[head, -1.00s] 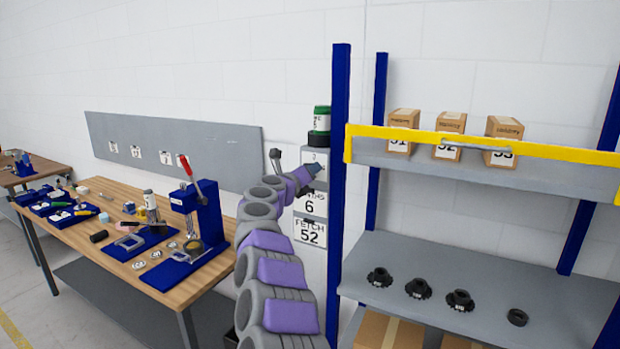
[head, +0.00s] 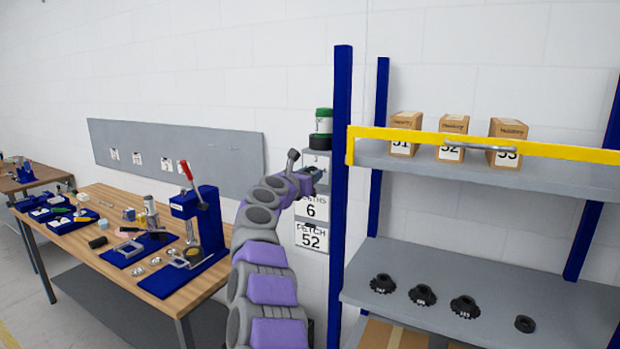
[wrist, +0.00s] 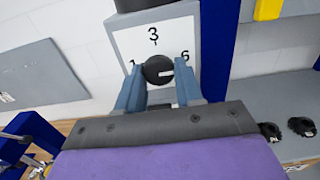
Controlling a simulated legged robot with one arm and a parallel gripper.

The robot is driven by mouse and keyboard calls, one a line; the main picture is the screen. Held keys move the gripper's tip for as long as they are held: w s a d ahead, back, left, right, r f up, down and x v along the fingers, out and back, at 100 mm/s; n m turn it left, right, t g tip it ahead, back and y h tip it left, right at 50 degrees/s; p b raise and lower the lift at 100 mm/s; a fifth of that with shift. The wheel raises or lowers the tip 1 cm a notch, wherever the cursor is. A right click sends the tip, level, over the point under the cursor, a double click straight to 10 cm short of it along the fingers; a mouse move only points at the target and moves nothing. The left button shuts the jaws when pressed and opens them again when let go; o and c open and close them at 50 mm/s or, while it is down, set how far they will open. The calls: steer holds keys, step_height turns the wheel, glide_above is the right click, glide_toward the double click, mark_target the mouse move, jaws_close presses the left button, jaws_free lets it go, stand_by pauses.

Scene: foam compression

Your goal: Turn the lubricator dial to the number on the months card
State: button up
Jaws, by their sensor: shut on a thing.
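The lubricator, with a green and white canister (head: 323,121) on top, is on the wall left of the blue shelf post. Its pale dial plate shows in the wrist view (wrist: 128,45) with the numbers 1, 3 and 6. The round black dial (wrist: 157,70) has a white mark pointing right, near the 6. My gripper (wrist: 158,90) is shut on the dial, one blue finger on each side. In the head view my gripper (head: 314,178) covers most of the dial. The months card (head: 311,209) below reads 6.
A card reading FETCH 52 (head: 312,238) hangs under the months card. The blue shelf post (head: 341,190) stands close on the right, with a yellow bar (head: 430,138) across the shelf. A wooden bench (head: 130,270) with a red-levered press is on the left.

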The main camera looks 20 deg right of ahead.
steer(key=shift+a, duration=0.1)
stand_by(0.3)
steer(key=o, duration=1)
steer(key=shift+w+a, duration=0.1)
steer(key=shift+a, duration=0.1)
steer(key=shift+b+v, duration=3.9)
steer(key=shift+v, duration=4.8)
steer(key=shift+f, duration=0.1)
